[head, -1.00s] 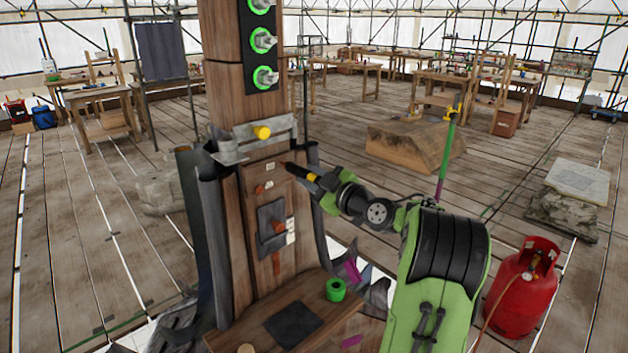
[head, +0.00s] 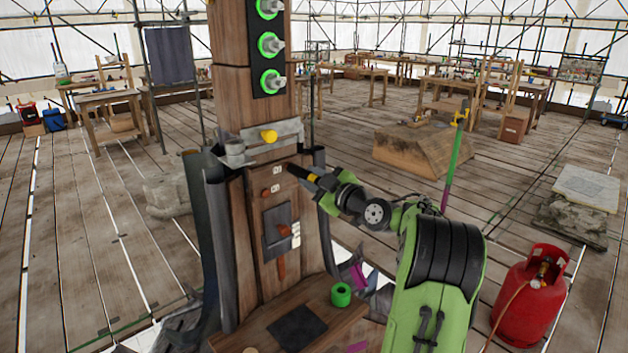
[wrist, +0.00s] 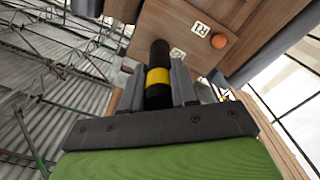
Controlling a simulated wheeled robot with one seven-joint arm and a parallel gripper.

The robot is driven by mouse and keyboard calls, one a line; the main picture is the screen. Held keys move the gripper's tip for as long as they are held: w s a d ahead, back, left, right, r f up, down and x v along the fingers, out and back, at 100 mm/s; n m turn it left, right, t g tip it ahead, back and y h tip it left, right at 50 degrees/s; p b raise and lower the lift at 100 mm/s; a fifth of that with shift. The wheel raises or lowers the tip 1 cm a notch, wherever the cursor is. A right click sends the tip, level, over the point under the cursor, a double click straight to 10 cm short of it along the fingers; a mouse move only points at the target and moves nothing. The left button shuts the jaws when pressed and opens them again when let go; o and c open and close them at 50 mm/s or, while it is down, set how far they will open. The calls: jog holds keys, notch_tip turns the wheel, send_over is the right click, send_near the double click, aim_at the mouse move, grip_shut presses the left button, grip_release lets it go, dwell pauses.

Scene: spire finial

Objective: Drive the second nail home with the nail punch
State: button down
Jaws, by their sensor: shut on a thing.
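My gripper (head: 312,182) is shut on the nail punch (head: 299,172), a black rod with a yellow band. In the wrist view the punch (wrist: 159,75) lies between the two fingers and points at the wooden panel (wrist: 165,20). In the head view its tip meets the upper part of the panel (head: 258,222), right of the upper white label (head: 277,170). No second nail shows at the tip; the punch hides that spot. An orange nail head (head: 266,193) sits lower on the panel beside another label; it also shows in the wrist view (wrist: 219,41).
A metal bracket with a yellow knob (head: 268,136) crosses the post above the punch. A dark plate with an orange-brown handle (head: 281,234) is lower on the panel. A red gas bottle (head: 527,305) stands at right.

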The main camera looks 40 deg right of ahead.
jog(key=shift+a+r, duration=0.1)
jog(key=shift+r, duration=0.05)
jog(key=shift+s+f+b, duration=0.25)
jog(key=shift+s+b, duration=0.25)
jog(key=shift+b, duration=0.4)
jog(key=shift+s+r+b, duration=0.15)
jog(key=shift+s+b, duration=1.85)
jog(key=shift+s, duration=0.85)
